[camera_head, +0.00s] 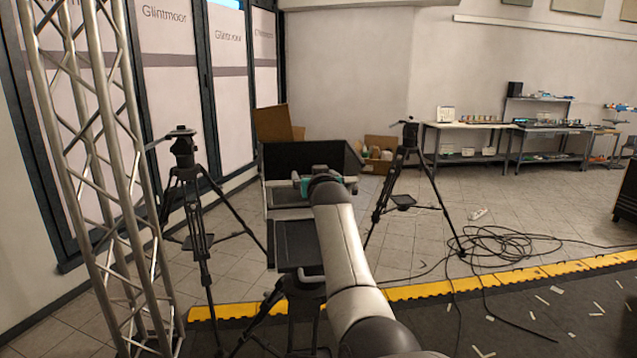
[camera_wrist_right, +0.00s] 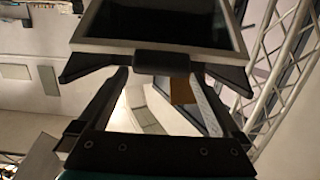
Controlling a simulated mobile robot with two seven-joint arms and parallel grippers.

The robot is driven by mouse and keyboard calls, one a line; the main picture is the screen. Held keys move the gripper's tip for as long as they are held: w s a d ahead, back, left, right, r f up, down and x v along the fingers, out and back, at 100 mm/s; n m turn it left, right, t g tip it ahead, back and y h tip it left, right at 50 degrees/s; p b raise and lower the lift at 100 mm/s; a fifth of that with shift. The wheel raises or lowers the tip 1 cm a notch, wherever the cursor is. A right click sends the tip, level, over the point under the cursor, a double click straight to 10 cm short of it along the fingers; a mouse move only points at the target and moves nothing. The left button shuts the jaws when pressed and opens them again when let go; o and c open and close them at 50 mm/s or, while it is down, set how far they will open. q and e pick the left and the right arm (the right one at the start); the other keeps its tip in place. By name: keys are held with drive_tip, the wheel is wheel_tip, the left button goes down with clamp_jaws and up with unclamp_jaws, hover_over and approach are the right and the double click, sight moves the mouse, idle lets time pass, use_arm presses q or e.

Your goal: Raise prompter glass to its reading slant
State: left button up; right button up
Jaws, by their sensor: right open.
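The prompter (camera_head: 294,242) stands on a tripod at centre, with a black hood (camera_head: 285,157) at its back and a flat dark panel at its front. My right arm reaches over it and hides part of it. My right gripper (camera_head: 318,178) is at the hood's front. In the right wrist view, the prompter glass (camera_wrist_right: 160,20) is a dark pane in a pale frame, with a black tab (camera_wrist_right: 162,62) at its near edge. My right gripper (camera_wrist_right: 158,76) is open, its fingertips either side of the tab. I cannot tell whether they touch it. My left gripper is out of view.
A tripod (camera_head: 190,185) stands left and another (camera_head: 405,175) right. A truss column (camera_head: 105,180) rises at the left. Loose cables (camera_head: 510,243) lie on the floor at right, near a yellow edge strip (camera_head: 440,288). Cardboard boxes (camera_head: 275,122) and workbenches (camera_head: 465,126) are behind.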

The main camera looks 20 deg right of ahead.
drive_tip(key=b+v, duration=0.1)
drive_tip(key=v, duration=1.4)
drive_tip(key=shift+b, duration=0.35)
